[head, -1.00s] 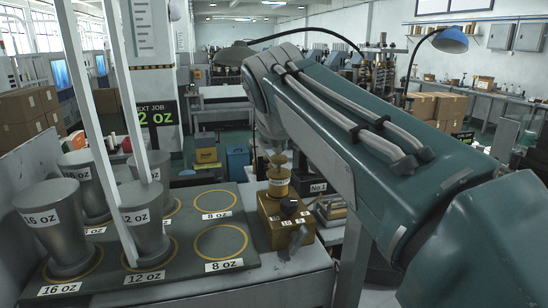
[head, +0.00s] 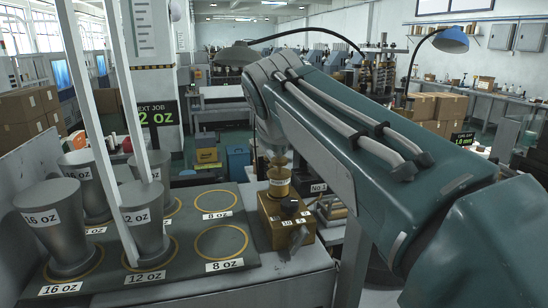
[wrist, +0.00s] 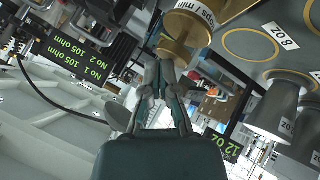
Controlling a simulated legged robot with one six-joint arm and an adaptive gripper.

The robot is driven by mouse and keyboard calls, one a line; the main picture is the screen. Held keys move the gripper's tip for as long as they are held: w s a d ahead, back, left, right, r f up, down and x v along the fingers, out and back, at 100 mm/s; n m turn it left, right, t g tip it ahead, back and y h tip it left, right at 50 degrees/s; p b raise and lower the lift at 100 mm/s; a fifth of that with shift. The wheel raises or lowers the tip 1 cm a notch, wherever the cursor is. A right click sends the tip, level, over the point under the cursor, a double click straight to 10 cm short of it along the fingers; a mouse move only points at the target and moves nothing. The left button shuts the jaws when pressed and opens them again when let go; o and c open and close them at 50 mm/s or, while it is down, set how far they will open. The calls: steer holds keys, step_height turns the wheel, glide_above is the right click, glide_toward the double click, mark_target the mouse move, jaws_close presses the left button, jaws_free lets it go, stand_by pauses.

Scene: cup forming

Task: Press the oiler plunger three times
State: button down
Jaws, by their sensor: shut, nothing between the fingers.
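The brass oiler (head: 279,188) stands upright on a brass box with a dark knob on its front, to the right of the cup mat. Its round plunger top (head: 279,161) shows just below my arm in the head view. In the wrist view, the oiler (wrist: 187,24) with its "drops / min" label is at the top centre. My gripper (wrist: 166,66) is shut and empty, its fingertips right at the oiler's brass disc. I cannot tell whether they touch it. The gripper's fingers are hidden behind my arm in the head view.
Several grey cup forms, one labelled 12 oz (head: 146,222), stand on the dark mat (head: 190,258) at the left. The 8 oz ring (head: 220,242) is empty. White upright posts rise at the left. A lamp (head: 450,41) hangs at the back right.

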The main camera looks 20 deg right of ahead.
mark_target(280, 160)
steer(key=shift+f, duration=0.6)
stand_by(0.4)
steer(key=shift+r, duration=1.4)
steer(key=shift+r, duration=2.5)
step_height(280, 160, up, 4)
steer(key=shift+f, duration=0.15)
